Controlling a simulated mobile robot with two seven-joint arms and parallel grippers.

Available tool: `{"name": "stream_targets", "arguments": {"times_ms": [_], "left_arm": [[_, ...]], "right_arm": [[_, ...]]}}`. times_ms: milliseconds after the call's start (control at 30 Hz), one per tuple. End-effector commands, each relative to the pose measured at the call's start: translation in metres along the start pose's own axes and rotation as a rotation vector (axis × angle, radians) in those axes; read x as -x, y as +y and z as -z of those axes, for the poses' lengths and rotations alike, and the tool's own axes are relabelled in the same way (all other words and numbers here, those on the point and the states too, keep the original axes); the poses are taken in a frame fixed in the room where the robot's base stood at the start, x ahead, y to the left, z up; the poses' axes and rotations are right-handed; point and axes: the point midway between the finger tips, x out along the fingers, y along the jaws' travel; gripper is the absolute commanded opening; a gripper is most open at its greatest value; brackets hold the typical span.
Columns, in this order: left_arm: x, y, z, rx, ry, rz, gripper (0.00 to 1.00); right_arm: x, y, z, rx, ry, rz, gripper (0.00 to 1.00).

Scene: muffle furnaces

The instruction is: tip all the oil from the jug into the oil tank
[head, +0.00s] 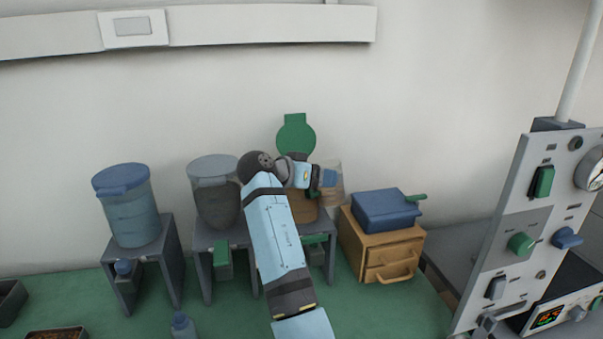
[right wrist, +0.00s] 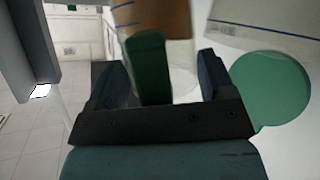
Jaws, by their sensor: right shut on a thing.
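My right arm reaches up the middle of the head view, with its gripper (head: 322,180) at the green-lidded tank (head: 303,208). In the right wrist view the right gripper (right wrist: 160,90) is shut on the green handle (right wrist: 150,65) of a clear jug (right wrist: 180,75). Brown oil shows at the top of that view, and the jug looks tilted. The jug also shows in part beside the gripper in the head view (head: 335,190). The tank's round green lid (head: 296,135) stands open; it also shows in the wrist view (right wrist: 270,92). The arm hides the tank's mouth and any stream. My left gripper is out of view.
A blue-lidded tank (head: 132,212) and a grey-lidded tank (head: 215,198) stand on stands to the left. A wooden drawer box (head: 385,255) with a blue case (head: 388,210) is at the right. A control panel (head: 530,220) stands at far right. A blue bottle (head: 182,325) is in front.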

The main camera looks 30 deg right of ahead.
Motion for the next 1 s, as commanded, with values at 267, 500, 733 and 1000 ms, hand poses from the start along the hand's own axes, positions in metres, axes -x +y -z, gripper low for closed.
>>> {"name": "stream_targets", "arguments": {"times_ms": [267, 500, 733, 1000], "left_arm": [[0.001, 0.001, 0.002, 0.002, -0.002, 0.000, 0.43], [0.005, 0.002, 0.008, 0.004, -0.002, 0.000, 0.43], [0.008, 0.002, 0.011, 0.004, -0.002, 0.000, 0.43], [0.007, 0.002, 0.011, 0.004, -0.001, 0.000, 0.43]], "right_arm": [[0.001, 0.000, 0.002, 0.009, 0.001, -0.004, 0.26], [0.002, -0.001, 0.004, 0.042, 0.001, -0.018, 0.26], [0.002, -0.001, 0.004, 0.064, 0.001, -0.027, 0.26], [0.002, -0.002, 0.004, 0.064, 0.001, -0.027, 0.26]]}}
